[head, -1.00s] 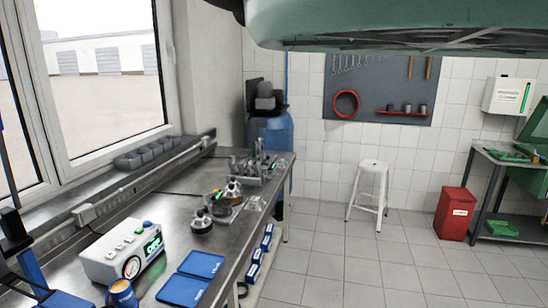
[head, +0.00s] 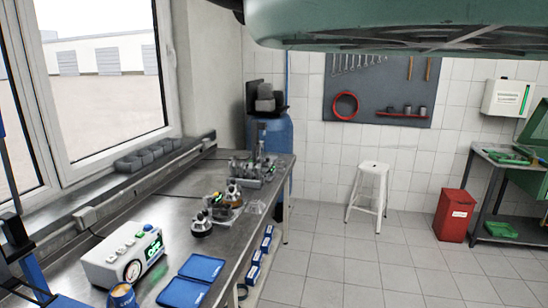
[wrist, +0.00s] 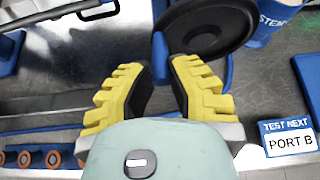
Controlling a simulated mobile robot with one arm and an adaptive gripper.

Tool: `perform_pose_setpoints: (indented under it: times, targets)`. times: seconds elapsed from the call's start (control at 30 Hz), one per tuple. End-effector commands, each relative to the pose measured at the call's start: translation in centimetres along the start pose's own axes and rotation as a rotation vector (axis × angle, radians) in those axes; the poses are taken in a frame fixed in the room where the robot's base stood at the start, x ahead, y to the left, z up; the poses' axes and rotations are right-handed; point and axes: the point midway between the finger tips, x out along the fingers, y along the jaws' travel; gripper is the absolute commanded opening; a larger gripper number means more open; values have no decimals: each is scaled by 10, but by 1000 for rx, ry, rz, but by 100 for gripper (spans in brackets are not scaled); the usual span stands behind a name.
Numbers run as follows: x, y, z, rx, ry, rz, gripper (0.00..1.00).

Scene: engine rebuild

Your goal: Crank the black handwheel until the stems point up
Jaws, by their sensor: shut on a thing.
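The black handwheel (wrist: 210,22) lies at the top of the wrist view, its dark disc partly cut off by the frame edge. A blue handle piece (wrist: 160,55) stands at its left side. My gripper (wrist: 162,66) has yellow ridged fingers, closed on this blue handle near the fingertips. I cannot make out the handwheel or my gripper clearly in the head view. A small metal fixture (head: 255,168) stands at the far end of the bench. Whether any stems there point up is too small to tell.
A blue cup (wrist: 266,22) is beside the wheel, and a "PORT B" card (wrist: 290,138) is at right. Open floor lies right of the bench.

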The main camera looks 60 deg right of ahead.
Motion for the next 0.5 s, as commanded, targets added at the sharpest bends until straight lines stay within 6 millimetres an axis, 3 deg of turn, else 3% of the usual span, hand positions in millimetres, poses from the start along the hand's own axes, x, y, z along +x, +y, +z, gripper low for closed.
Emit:
perform_pose_setpoints:
  times: [0.03,0.5]
  targets:
    - [3,7,4,2,-10,19,0]
    - [-1,2,11,1,-10,19,0]
